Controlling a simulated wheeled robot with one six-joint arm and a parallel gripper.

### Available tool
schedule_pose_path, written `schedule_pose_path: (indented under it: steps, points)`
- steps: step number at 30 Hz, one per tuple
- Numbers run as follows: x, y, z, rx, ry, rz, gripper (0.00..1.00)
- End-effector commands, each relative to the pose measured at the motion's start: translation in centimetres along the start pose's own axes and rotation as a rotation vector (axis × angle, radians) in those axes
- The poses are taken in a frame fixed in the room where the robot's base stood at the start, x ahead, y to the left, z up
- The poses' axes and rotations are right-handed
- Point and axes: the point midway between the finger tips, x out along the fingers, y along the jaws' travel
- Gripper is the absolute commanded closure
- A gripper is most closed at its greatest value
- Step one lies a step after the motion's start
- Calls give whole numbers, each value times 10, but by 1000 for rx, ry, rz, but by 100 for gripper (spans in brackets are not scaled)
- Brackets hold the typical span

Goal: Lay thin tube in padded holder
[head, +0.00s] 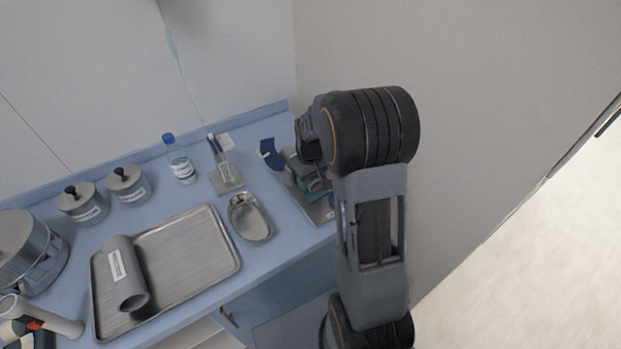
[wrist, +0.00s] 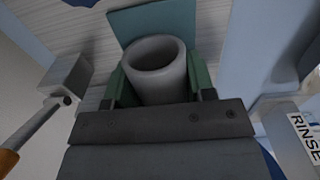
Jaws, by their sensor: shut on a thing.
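The thin tube is a grey hollow cylinder (wrist: 157,68), and its open end faces the camera in the wrist view. My gripper (wrist: 160,82) is shut on it, with a green pad on either side. A flat teal piece (wrist: 178,22), perhaps part of the padded holder, shows just behind the tube over a light metal surface. In the head view my gripper (head: 308,168) is at the counter's right end, partly hidden by my arm. Whether the tube touches the holder cannot be told.
A metal tray (head: 205,255) holds a thicker grey tube (head: 122,272). A kidney dish (head: 250,217), a blue-capped bottle (head: 180,162) and two lidded canisters (head: 82,204) stand on the counter. In the wrist view a grey block (wrist: 68,76) is left of my gripper.

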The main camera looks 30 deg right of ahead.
Motion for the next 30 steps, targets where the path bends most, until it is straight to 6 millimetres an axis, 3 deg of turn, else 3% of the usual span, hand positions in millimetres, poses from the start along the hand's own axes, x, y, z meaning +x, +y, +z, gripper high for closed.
schedule_pose_path:
  steps: [5,6,15,23,30]
  points:
    - [0,0,0,0,1,0,80]
    - [-1,0,0,0,1,0,47]
    - [0,0,0,0,1,0,20]
    - [-2,0,0,0,0,0,20]
    - [-35,0,-1,0,6,2,20]
